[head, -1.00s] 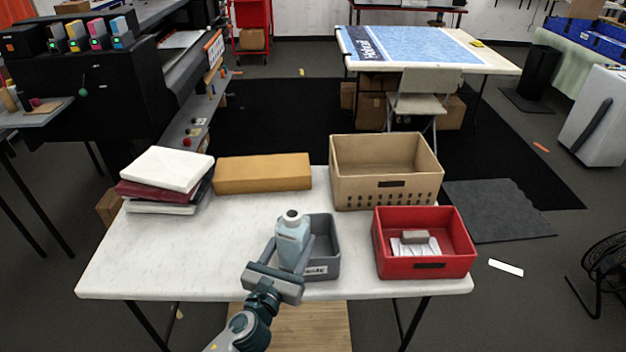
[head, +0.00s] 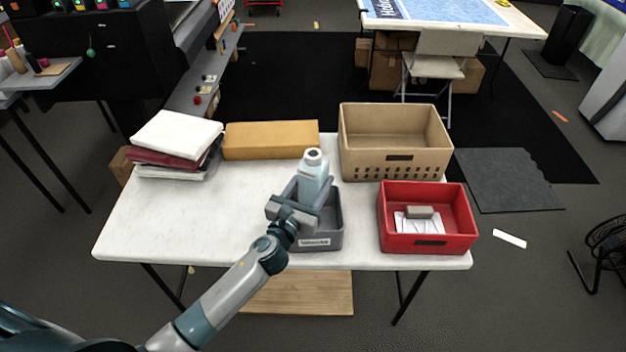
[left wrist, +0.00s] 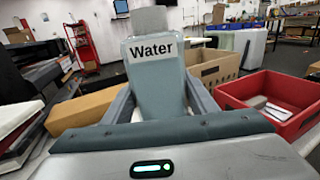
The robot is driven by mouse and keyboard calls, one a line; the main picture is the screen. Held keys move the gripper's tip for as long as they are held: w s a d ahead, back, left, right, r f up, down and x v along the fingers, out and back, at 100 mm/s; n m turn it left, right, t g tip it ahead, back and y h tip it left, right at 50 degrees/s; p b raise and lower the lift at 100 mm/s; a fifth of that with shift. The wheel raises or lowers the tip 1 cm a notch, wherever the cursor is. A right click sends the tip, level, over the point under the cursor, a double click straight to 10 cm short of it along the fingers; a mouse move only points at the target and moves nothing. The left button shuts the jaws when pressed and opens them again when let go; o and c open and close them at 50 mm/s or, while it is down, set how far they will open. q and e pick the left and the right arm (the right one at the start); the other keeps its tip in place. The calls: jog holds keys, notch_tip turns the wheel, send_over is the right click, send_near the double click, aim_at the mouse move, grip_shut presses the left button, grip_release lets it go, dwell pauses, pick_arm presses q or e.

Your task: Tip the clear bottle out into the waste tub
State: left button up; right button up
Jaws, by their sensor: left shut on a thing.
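The clear bottle (head: 313,172) is pale blue and looks upright, with an open-looking dark centre at its top. In the left wrist view the bottle (left wrist: 158,85) carries a label reading "Water". My left gripper (head: 306,196) is shut on the bottle, one finger on each side, and holds it over the grey tub (head: 321,242). The tub stands near the front of the white table and has a label on its front that I cannot read. The bottle and gripper hide much of the tub's inside. My right gripper is not in view.
A red bin (head: 427,246) with white papers and a grey block stands right of the tub. A tan crate (head: 395,165) is behind it. A cardboard box (head: 270,140) and a stack of folded cloths (head: 176,140) lie at the back left. The table's (head: 190,225) left front is clear.

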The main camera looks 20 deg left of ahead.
pick_arm(q)
jog(key=shift+r, duration=0.15)
jog(key=shift+s+d+r+n+p, duration=0.2)
jog(key=shift+d+n+p, duration=0.05)
jog(key=shift+d+n, duration=0.5)
jog(key=shift+s+d+r+n+p, duration=0.15)
jog(key=shift+d+n+p, duration=0.1)
jog(key=shift+d+n, duration=0.5)
jog(key=shift+s+d+f+n+g+h+b, duration=0.85)
jog(key=shift+d+f+n+b, duration=1.55)
jog(key=shift+n, duration=3.9)
jog(key=shift+w+r+n+h+p, duration=0.15)
jog(key=shift+r+n+h+p, duration=0.2)
jog(key=shift+r+n+p, duration=1.15)
jog(key=shift+w+r+n+h+p, duration=0.1)
jog(key=shift+r+n+h+p, duration=0.2)
jog(key=shift+r+n+p, duration=1.15)
jog(key=shift+a+f+n+b, duration=0.1)
jog(key=shift+f+n+b, duration=0.2)
jog(key=shift+n+b, duration=0.25)
